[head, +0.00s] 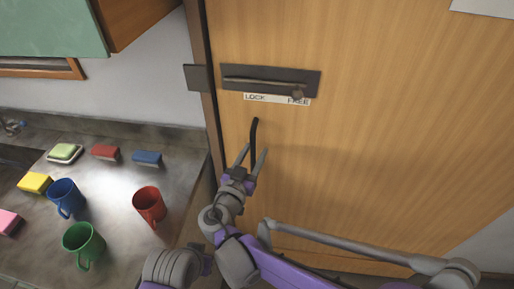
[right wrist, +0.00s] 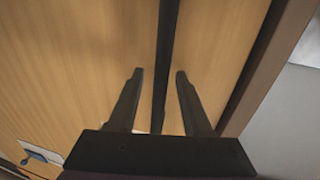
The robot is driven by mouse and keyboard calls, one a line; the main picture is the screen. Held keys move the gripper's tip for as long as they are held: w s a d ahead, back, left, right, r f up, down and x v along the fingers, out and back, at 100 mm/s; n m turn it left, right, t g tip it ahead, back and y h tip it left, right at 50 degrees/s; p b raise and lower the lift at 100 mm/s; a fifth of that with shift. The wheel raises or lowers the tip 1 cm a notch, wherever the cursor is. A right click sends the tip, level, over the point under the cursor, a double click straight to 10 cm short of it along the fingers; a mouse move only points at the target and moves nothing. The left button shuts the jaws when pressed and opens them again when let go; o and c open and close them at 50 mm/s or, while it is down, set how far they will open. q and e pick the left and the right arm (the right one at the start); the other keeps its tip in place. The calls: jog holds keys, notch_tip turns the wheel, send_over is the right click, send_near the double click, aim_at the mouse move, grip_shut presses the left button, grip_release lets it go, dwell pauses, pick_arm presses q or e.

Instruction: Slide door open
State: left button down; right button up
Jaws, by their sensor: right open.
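The wooden sliding door (head: 370,130) fills the right of the head view, its left edge beside the frame. A dark vertical bar handle (head: 254,130) is on it near that edge. Above is a dark latch plate (head: 270,75) with a bolt whose knob sits at the right, over the word FREE. My right gripper (head: 253,160) is open at the handle's lower part. In the right wrist view the handle (right wrist: 164,60) passes between the two apart fingers (right wrist: 158,75), with a gap on both sides. My left gripper is not visible.
A counter (head: 115,185) at the left holds a red mug (head: 149,206), a blue mug (head: 66,198), a green mug (head: 83,244) and several sponges or blocks. A dark catch plate (head: 198,78) is on the wall side. A green cabinet (head: 50,28) hangs above.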

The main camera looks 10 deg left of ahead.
jog(key=shift+s+r, duration=0.1)
jog(key=shift+s, duration=0.15)
grip_shut()
dwell(1.2)
